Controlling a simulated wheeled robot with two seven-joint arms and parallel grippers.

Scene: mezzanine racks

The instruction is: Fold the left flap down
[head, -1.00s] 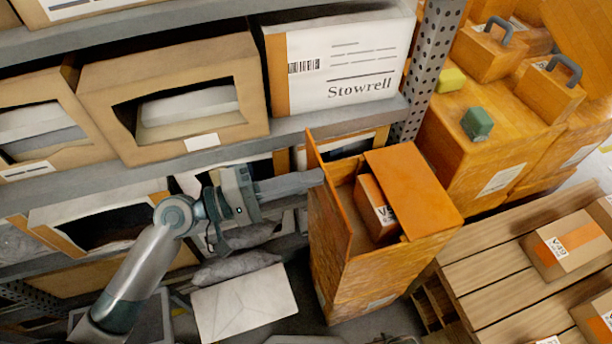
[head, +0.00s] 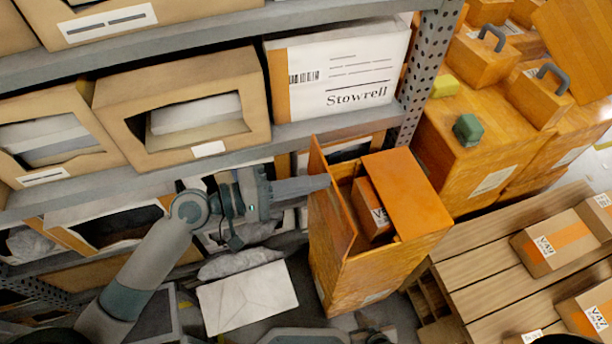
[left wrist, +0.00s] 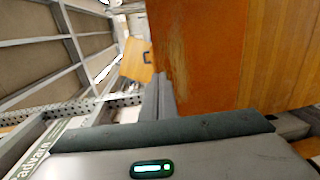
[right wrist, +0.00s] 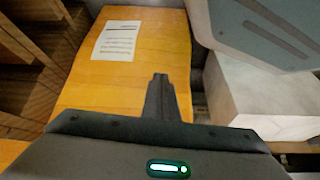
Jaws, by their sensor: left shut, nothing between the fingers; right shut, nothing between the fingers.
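A tall orange-brown box (head: 385,262) stands open at the shelf. Its left flap (head: 331,205) stands up, leaning slightly inward. The right flap (head: 405,190) lies over the right part of the opening. A smaller labelled carton (head: 368,205) shows inside. My left gripper (head: 326,183) is shut and empty, its tips against or just in front of the left flap's outer side. In the left wrist view its fingers (left wrist: 160,92) are beside a brown panel (left wrist: 200,55). My right gripper (right wrist: 160,82) is shut and empty, low before a box side with a white label (right wrist: 116,40).
Shelves with open cartons (head: 180,105) and a white Stowrell box (head: 340,70) rise behind my left arm. A white parcel (head: 247,295) lies left of the box. A wooden pallet (head: 480,265) with cartons (head: 555,240) stands at right. Larger orange boxes (head: 470,165) are behind.

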